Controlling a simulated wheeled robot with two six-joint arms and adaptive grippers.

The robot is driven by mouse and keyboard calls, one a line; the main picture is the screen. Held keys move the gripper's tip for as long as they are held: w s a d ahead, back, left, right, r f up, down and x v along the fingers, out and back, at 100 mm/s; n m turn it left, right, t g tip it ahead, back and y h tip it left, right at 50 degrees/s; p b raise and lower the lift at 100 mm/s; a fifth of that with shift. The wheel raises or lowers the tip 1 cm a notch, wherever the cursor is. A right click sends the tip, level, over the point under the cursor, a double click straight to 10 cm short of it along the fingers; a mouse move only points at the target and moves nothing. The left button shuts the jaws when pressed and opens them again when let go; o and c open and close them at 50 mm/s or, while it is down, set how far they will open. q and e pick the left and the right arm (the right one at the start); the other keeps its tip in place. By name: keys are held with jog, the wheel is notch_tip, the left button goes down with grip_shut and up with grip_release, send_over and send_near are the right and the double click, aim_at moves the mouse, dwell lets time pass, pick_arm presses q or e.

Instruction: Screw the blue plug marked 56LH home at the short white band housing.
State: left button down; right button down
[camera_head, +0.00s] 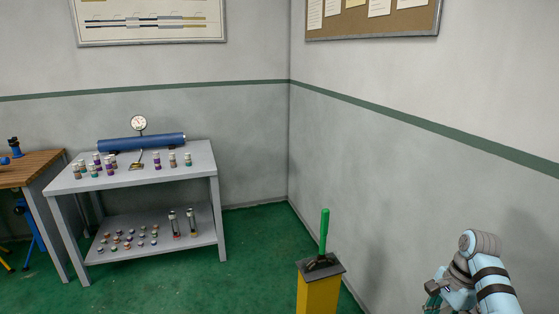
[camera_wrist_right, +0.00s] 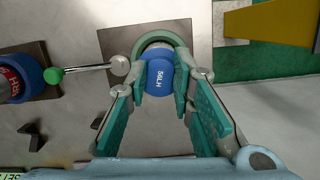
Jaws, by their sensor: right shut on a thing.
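A blue plug (camera_wrist_right: 159,77) marked 56LH is between the green finger pads of my right gripper (camera_wrist_right: 165,88) in the right wrist view. The gripper is shut on it. The plug is at a grey-green round collar (camera_wrist_right: 149,43) on a square dark plate; how deep it sits in the collar cannot be told. No white band shows on this collar. The head view shows my right gripper (camera_head: 436,296) only partly, at the lower right, with the plug not discernible. My left gripper is in neither view.
In the wrist view, a green-tipped metal lever (camera_wrist_right: 88,70) lies left of the collar, near a blue and red part (camera_wrist_right: 14,79). A yellow bar (camera_wrist_right: 270,22) is at upper right. In the head view, a grey table (camera_head: 200,172) with several small parts stands at left; a yellow post (camera_head: 318,292) stands centre-right.

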jog(key=shift+s+d+n, duration=0.1)
jog(key=shift+d+n, duration=0.05)
jog(key=shift+n, duration=0.15)
jog(key=shift+f+n+b, duration=0.1)
jog(key=shift+n+b, duration=0.65)
jog(key=shift+n, duration=0.05)
jog(key=shift+n+g, duration=0.4)
jog(key=shift+n, duration=0.3)
jog(key=c, duration=1.6)
grip_release()
jog(key=shift+s, duration=0.1)
jog(key=shift+c, duration=0.2)
jog(key=shift+d, duration=0.1)
